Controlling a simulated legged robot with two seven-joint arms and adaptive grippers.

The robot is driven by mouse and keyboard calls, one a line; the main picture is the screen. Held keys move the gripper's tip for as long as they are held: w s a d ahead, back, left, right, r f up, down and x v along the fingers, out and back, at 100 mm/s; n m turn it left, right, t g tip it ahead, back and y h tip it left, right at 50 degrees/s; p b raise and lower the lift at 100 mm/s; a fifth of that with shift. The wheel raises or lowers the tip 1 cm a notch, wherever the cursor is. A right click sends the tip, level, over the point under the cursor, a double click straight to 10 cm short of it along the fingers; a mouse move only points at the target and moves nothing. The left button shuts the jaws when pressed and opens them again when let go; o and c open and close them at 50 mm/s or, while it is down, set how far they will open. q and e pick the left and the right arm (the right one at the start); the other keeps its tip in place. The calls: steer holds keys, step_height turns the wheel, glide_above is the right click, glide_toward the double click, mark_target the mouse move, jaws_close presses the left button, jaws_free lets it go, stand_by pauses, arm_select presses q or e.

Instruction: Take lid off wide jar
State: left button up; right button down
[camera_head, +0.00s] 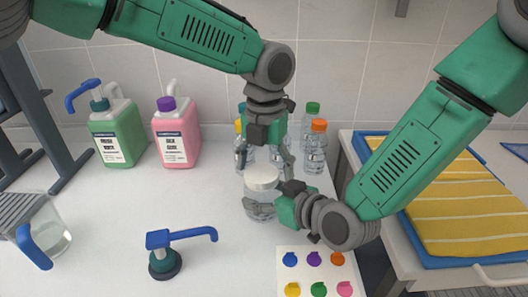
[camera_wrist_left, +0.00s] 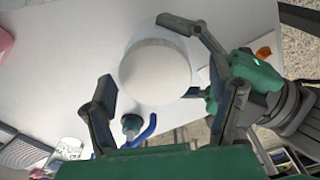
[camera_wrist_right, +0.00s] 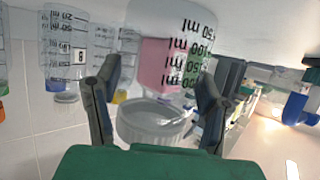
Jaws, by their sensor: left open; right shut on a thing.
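The wide jar (camera_head: 259,207) is clear and stands upright on the white counter, with its round white lid (camera_head: 262,178) on top. The lid fills the middle of the left wrist view (camera_wrist_left: 158,72). My left gripper (camera_head: 266,163) points down just above the lid, open, with its fingers spread on either side of it. My right gripper (camera_head: 283,197) comes from the right and is shut on the jar. In the right wrist view the jar's marked clear wall (camera_wrist_right: 190,35) shows upside down between the fingers. The exact finger contact is partly hidden.
Several capped bottles (camera_head: 315,147) stand close behind the jar. A green jug (camera_head: 118,135) and a pink jug (camera_head: 176,138) stand at the back left. A blue pump (camera_head: 165,262) and a color-dot card (camera_head: 318,270) are in front. A yellow towel (camera_head: 460,215) lies at right.

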arm_select(q)
steer(key=shift+a+f, duration=0.15)
steer(key=shift+f, duration=0.1)
steer(key=shift+a+f, duration=0.1)
steer(key=shift+a, duration=0.45)
steer(key=c, duration=1)
steer(key=shift+d, duration=0.25)
steer(key=shift+c, duration=1.1)
steer(key=shift+s+d, duration=0.15)
steer(key=shift+d, duration=0.2)
steer(key=shift+d+n, duration=0.1)
steer(key=shift+n, duration=0.4)
steer(key=n, duration=0.6)
steer(key=shift+a+n, duration=0.25)
steer(key=shift+n, duration=0.05)
steer(key=n, duration=0.5)
steer(key=shift+a, duration=0.15)
steer(key=n, duration=0.4)
steer(key=shift+n, duration=0.4)
steer(key=n, duration=0.6)
steer(key=shift+w+n, duration=0.2)
steer(key=shift+n, duration=0.1)
